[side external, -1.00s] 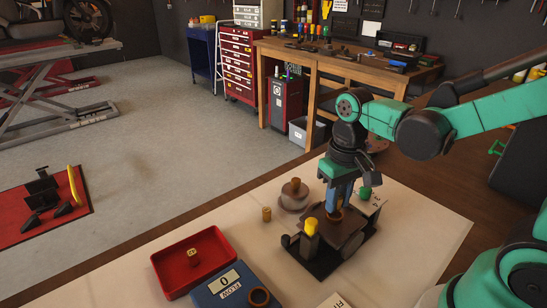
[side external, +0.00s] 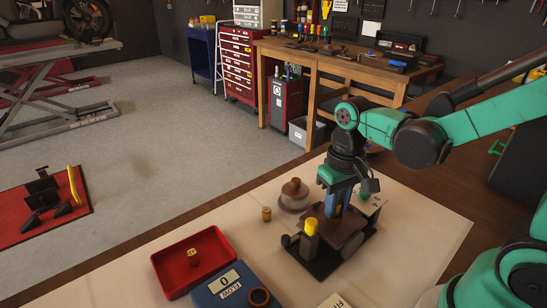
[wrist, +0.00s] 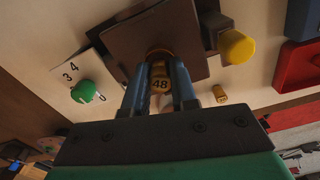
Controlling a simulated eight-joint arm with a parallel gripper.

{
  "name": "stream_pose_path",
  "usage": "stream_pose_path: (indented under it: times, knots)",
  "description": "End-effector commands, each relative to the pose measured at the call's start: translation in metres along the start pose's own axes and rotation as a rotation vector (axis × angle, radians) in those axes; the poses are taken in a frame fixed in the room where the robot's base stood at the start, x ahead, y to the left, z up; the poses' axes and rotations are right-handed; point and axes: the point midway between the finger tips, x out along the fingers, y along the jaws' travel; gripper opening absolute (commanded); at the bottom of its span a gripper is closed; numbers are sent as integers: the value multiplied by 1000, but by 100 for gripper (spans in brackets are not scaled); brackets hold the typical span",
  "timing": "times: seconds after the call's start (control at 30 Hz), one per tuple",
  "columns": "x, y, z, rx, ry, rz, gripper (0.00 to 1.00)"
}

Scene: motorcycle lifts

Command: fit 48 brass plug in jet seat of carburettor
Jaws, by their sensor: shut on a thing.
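My gripper (side external: 337,211) points down over the carburettor (side external: 347,241), a dark body on a dark base plate. In the wrist view its blue fingers (wrist: 160,88) are shut on the brass plug marked 48 (wrist: 160,84). The carburettor's dark top (wrist: 187,38) lies just beyond the fingertips. A brassy round rim, the jet seat (wrist: 158,53), shows at the plug's far end. I cannot tell whether the plug is above the seat or partly in it. In the side view the fingers and body hide the plug and seat.
A yellow-capped post (side external: 310,229) stands close beside the carburettor. A loose brass plug (side external: 267,214), a round lidded part (side external: 294,194) and a green knob (side external: 364,195) are nearby. A red tray (side external: 165,268) and a blue flow box (side external: 212,295) sit front left.

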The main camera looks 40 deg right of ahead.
Motion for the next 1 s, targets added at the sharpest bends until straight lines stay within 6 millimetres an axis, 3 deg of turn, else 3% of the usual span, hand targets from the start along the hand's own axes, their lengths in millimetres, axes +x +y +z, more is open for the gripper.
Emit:
stream_pose_path:
  times: [0.3, 0.33, 0.43, 0.9, 1.0]
  knots:
    - [3, 0, 0, 0, 0, 0, 0]
    - [3, 0, 0, 0, 0, 0, 28]
    - [3, 0, 0, 0, 0, -1, 56]
    - [3, 0, 0, 0, 0, -1, 59]
    - [3, 0, 0, 0, 0, -1, 85]
